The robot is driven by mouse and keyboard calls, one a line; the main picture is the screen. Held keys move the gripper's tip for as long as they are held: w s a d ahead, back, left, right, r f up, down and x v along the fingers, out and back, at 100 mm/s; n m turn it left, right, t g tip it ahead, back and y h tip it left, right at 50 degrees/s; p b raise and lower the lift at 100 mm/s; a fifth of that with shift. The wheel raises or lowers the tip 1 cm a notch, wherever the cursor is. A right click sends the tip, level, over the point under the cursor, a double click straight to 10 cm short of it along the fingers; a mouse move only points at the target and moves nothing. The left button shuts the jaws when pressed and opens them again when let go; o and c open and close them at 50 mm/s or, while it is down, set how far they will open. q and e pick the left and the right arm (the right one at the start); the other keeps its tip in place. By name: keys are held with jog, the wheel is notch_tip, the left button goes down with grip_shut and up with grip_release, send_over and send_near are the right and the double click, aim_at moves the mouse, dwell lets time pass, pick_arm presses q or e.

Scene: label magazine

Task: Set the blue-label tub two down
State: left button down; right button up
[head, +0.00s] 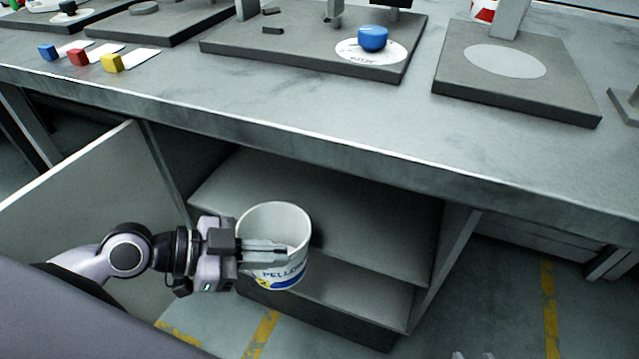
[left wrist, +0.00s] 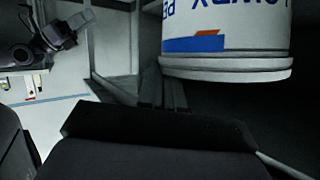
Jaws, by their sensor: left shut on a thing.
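A white open-topped tub (head: 290,222) with a blue-and-white label hangs in front of the shelves of the open cabinet under the bench. It looks empty inside, as far as I can see. My left gripper (head: 280,250) comes in from the left and is shut on the tub near its rim, keeping it upright. The exact finger contact is partly hidden. In the left wrist view the tub's lower part (left wrist: 225,66) and label show at the top right. A small pale shape at the bottom edge of the head view may be my right gripper.
The cabinet has an upper shelf (head: 375,225) and a lower shelf (head: 365,290), both bare where visible. An open door panel (head: 85,185) stands at the left. The bench top (head: 240,105) overhangs the shelves.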

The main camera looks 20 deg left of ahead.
pick_arm(q)
jog(key=w+f+b, duration=0.1)
jog(key=w+b, duration=0.3)
jog(key=w, duration=1.3)
jog(key=shift+d+f, duration=0.25)
pick_arm(e)
jog(key=a, duration=0.1)
jog(key=w+a+y, duration=0.1)
jog(key=a, duration=0.1)
jog(key=shift+a+r+t, duration=0.1)
jog(key=shift+r+t, duration=0.1)
jog(key=shift+t, duration=0.1)
pick_arm(q)
jog(key=c, duration=1.3)
grip_release()
